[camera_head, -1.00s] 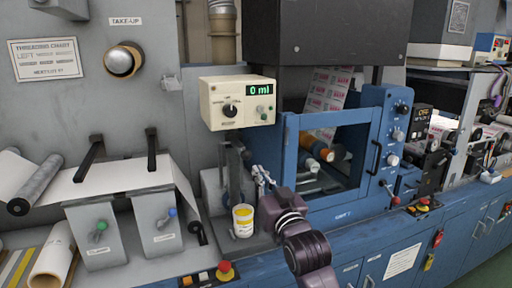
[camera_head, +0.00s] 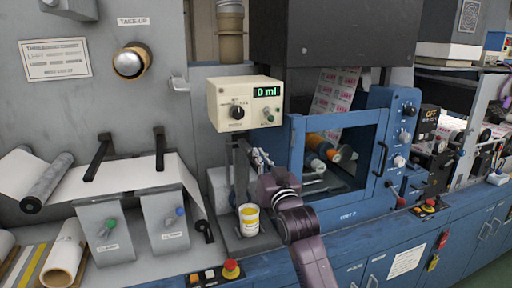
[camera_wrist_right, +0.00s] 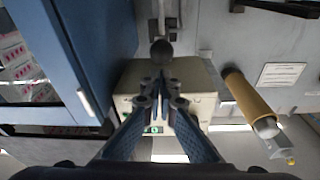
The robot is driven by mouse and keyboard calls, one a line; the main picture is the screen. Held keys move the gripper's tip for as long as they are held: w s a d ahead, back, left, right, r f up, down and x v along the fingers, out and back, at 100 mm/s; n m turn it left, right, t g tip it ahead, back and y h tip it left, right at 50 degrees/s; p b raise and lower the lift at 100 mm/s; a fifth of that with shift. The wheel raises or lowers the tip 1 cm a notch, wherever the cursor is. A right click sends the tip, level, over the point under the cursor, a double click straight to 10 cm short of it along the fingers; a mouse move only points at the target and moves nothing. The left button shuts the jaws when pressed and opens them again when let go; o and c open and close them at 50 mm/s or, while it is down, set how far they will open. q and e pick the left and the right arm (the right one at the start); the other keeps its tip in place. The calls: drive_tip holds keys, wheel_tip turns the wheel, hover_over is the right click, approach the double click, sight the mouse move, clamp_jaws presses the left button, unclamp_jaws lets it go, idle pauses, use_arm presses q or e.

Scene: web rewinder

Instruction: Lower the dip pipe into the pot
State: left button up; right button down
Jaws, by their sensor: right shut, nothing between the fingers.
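The pot (camera_head: 249,221), pale with a yellow band, stands upright on the grey ledge under the cream control box (camera_head: 245,103). A grey upright (camera_head: 239,170) rises behind the pot below the box. I cannot clearly make out the dip pipe against it. My right gripper (camera_head: 259,157) is above and slightly right of the pot, just below the box. In the right wrist view the fingers (camera_wrist_right: 162,76) are shut and empty, with a dark round knob (camera_wrist_right: 161,50) just beyond their tips. Whether they touch it is unclear. My left gripper is out of view.
A blue-framed opening with rollers (camera_head: 337,160) is close on the right. A red button (camera_head: 231,268) is on the front edge. The box display reads 0 ml.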

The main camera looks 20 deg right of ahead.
drive_tip(key=shift+w+r+p, duration=0.15)
drive_tip(key=shift+w+p, duration=0.05)
drive_tip(key=shift+w, duration=0.6)
drive_tip(key=shift+w+r+p, duration=0.1)
drive_tip(key=shift+w+p, duration=0.05)
drive_tip(key=shift+w, duration=0.6)
wheel_tip(320, 180, down, 18)
drive_tip(key=b, duration=0.9)
drive_tip(key=shift+r, duration=0.15)
